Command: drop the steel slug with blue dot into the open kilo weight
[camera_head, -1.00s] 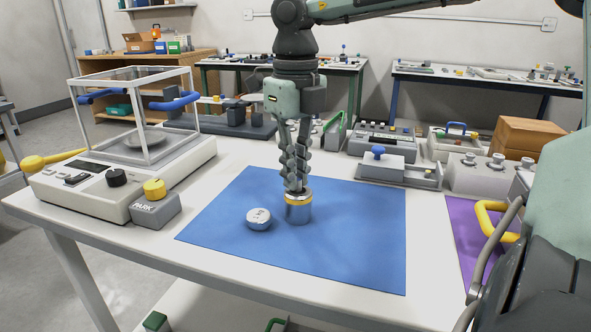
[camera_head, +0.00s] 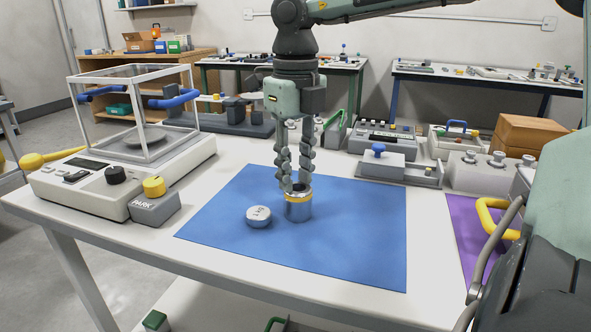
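The open kilo weight (camera_head: 298,209) is a steel cylinder with a brass-coloured rim and a dark open mouth. It stands upright on the blue mat (camera_head: 350,242). Its silver lid-like cap (camera_head: 258,217) lies on the mat just to its left. My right gripper (camera_head: 296,184) points straight down over the weight, its fingers spread apart with the tips at the rim. I cannot tell whether the tips touch the rim. I see no steel slug with a blue dot; the inside of the weight is too dark and small to read. My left gripper is out of view.
A glass-sided balance (camera_head: 125,185) stands on the left of the table, with a grey PARK block (camera_head: 155,208) in front. Grey devices and a wooden box (camera_head: 530,138) stand at the back right. A purple mat (camera_head: 468,226) lies at right. The front of the blue mat is clear.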

